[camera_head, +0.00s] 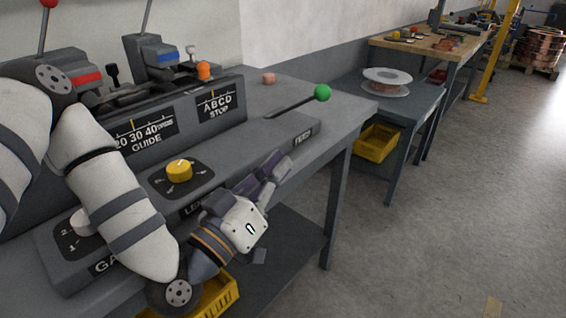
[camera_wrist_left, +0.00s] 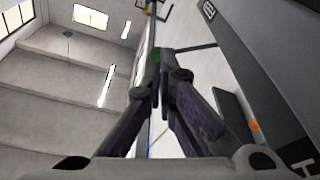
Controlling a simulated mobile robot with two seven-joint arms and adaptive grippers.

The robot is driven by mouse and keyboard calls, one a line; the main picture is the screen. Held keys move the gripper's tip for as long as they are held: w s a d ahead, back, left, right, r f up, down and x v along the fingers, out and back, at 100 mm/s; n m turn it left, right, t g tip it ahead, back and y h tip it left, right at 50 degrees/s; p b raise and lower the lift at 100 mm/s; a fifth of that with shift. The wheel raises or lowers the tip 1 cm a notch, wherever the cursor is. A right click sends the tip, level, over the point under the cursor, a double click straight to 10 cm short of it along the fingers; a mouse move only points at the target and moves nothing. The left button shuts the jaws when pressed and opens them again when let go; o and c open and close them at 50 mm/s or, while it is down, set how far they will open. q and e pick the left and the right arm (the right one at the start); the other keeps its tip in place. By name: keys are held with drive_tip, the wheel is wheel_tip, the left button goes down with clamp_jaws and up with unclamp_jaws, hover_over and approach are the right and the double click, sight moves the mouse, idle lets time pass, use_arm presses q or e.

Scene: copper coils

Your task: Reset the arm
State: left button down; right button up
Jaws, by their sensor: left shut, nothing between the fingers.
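My left arm comes in from the left of the head view, over the grey machine console (camera_head: 300,100). My left gripper (camera_head: 279,166) is shut and empty, in front of the console's lower front edge. In the left wrist view its two fingers (camera_wrist_left: 160,78) meet at the tips with nothing between them. A lever with a green knob (camera_head: 322,92) sticks out from the console beyond the gripper; the green knob also shows at the fingertips in the left wrist view (camera_wrist_left: 157,54). A yellow dial (camera_head: 179,170) sits on the console beside my arm. My right gripper is not in view.
A white dial (camera_head: 84,222) is partly behind my forearm. A yellow bin (camera_head: 218,297) is under the console. A side table (camera_head: 414,106) carries a copper wire spool (camera_head: 387,78), with another yellow bin (camera_head: 376,142) below.

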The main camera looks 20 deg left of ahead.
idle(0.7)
use_arm(q)
drive_tip(key=s+d+f+m+g, duration=0.1)
drive_tip(key=s+f+g, duration=0.35)
drive_tip(key=f, duration=0.35)
drive_tip(key=s+d+f+g+p, duration=0.1)
drive_tip(key=s+f+g, duration=0.35)
drive_tip(key=f, duration=0.25)
drive_tip(key=s+d+f+m+g, duration=0.1)
drive_tip(key=s+f+g, duration=0.2)
drive_tip(key=s+f, duration=0.35)
drive_tip(key=s+a+f+g+y, duration=0.2)
drive_tip(key=s+a+f+g, duration=0.2)
drive_tip(key=s, duration=0.7)
drive_tip(key=s+a+f+g+y+p, duration=0.1)
drive_tip(key=s+a+f+g+y, duration=0.2)
drive_tip(key=s, duration=0.9)
drive_tip(key=a+f+g, duration=0.1)
drive_tip(key=a+g, duration=0.1)
drive_tip(key=g, duration=0.1)
drive_tip(key=shift+a+n, duration=0.15)
drive_tip(key=shift+n, duration=0.15)
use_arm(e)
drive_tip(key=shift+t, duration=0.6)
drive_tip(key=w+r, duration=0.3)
use_arm(q)
drive_tip(key=shift+w, duration=0.1)
